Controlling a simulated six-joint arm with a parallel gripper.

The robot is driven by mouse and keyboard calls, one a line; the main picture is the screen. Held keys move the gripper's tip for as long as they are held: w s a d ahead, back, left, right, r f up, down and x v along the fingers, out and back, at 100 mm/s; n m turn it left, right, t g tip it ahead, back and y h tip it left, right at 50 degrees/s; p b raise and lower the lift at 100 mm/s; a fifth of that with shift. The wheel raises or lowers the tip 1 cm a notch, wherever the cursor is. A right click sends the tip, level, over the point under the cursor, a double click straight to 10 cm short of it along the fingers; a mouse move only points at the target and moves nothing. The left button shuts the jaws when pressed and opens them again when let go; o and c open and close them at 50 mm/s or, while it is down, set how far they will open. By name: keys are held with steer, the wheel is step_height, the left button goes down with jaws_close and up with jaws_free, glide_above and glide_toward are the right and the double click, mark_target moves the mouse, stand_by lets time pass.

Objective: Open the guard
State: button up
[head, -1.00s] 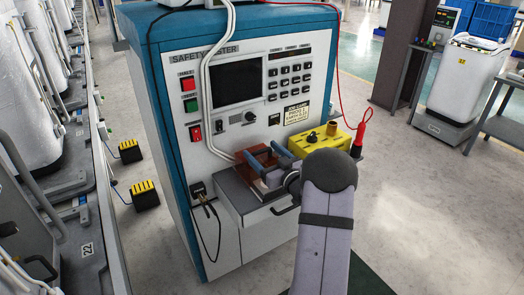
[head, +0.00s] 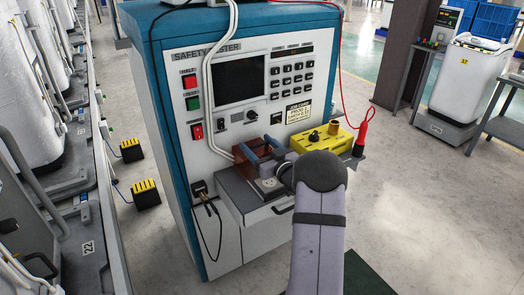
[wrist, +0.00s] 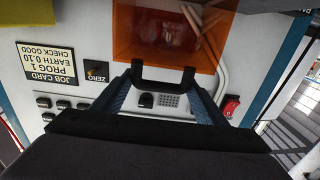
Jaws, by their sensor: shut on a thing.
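The guard (head: 246,157) is a see-through orange cover with a black handle, on the grey shelf of the safety tester. It stands tilted up at the back of the shelf. A pale socket plate (head: 268,185) shows uncovered in front of it. The guard also fills the top middle of the wrist view (wrist: 168,28). My gripper (head: 262,155) has blue fingers and is shut on the guard's black handle (wrist: 164,73), which shows between the fingertips in the wrist view. My own arm hides part of the shelf's right side.
The tester's panel (head: 180,100) with screen and buttons rises behind the guard. A yellow box (head: 320,138) stands right of it, near a red probe (head: 361,135). Cables hang down the panel, and a black lead (head: 215,230) hangs at the front left.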

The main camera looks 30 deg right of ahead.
steer(key=shift+d+r, duration=0.15)
steer(key=shift+r, duration=0.05)
steer(key=o, duration=1.1)
steer(key=shift+o, duration=0.7)
steer(key=shift+w+f, duration=0.15)
steer(key=shift+w, duration=0.05)
steer(key=shift+s, duration=0.1)
steer(key=s, duration=0.7)
steer(key=shift+s+b, duration=0.15)
steer(key=shift+b, duration=0.2)
